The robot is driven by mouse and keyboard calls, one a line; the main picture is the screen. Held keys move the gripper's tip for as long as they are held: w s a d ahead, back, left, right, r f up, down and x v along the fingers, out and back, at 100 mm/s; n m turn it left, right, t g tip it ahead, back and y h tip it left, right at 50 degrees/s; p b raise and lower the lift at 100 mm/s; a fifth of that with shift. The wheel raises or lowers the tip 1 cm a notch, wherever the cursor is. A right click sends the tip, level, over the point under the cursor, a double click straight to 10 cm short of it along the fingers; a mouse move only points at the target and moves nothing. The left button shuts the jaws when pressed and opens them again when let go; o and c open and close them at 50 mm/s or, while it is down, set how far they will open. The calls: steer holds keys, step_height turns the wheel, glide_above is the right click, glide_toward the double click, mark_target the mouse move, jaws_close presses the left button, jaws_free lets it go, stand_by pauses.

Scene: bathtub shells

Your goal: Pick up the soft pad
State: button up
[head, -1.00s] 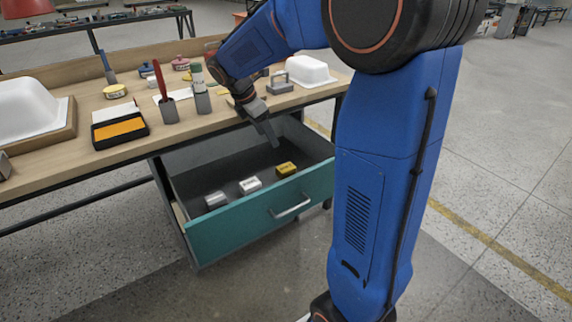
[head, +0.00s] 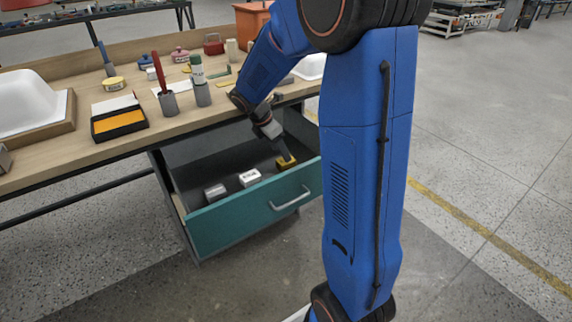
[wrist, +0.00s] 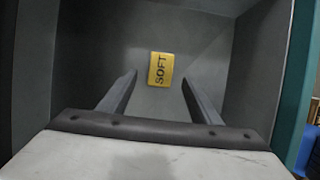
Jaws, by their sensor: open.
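The soft pad (wrist: 161,69) is a yellow block marked "SOFT", lying on the floor of the open drawer. In the wrist view it lies ahead of my gripper (wrist: 158,88), between the lines of the two open fingers and a little beyond their tips. In the head view the yellow pad (head: 286,162) is at the drawer's right end. My gripper (head: 284,154) reaches down into the drawer right over it and partly hides it. The fingers are apart and hold nothing.
The drawer's teal front (head: 254,208) and grey walls stand close around my gripper. A white block (head: 249,177) and a grey block (head: 215,193) lie left of the pad. The workbench (head: 185,127) above carries cups, an orange pad tray (head: 119,122) and white shells.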

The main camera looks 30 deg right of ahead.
steer(key=x, duration=0.5)
steer(key=shift+s, duration=0.1)
steer(key=c, duration=1.1)
